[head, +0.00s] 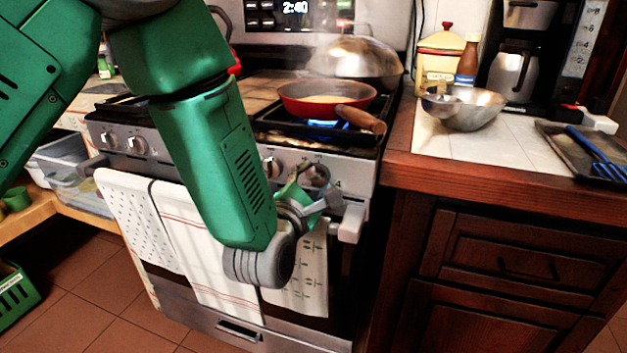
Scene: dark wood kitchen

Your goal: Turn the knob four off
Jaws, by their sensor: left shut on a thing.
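The stove's control panel (352,172) faces me, with several round knobs in a row. Knob four (318,172) is the rightmost one, beside a printed "4". My left gripper (314,187) reaches down to it from the left and is shut on it. The fingers and wrist hide part of the knob, so I cannot read its angle. A blue flame (322,123) burns on the front right burner under a red pan (300,105). My right gripper is not in view.
The pan's wooden handle (361,120) sticks out over the stove's front edge, above the panel. Towels (190,240) hang on the oven handle below. The wooden counter (480,178) with a metal bowl (464,108) stands at right.

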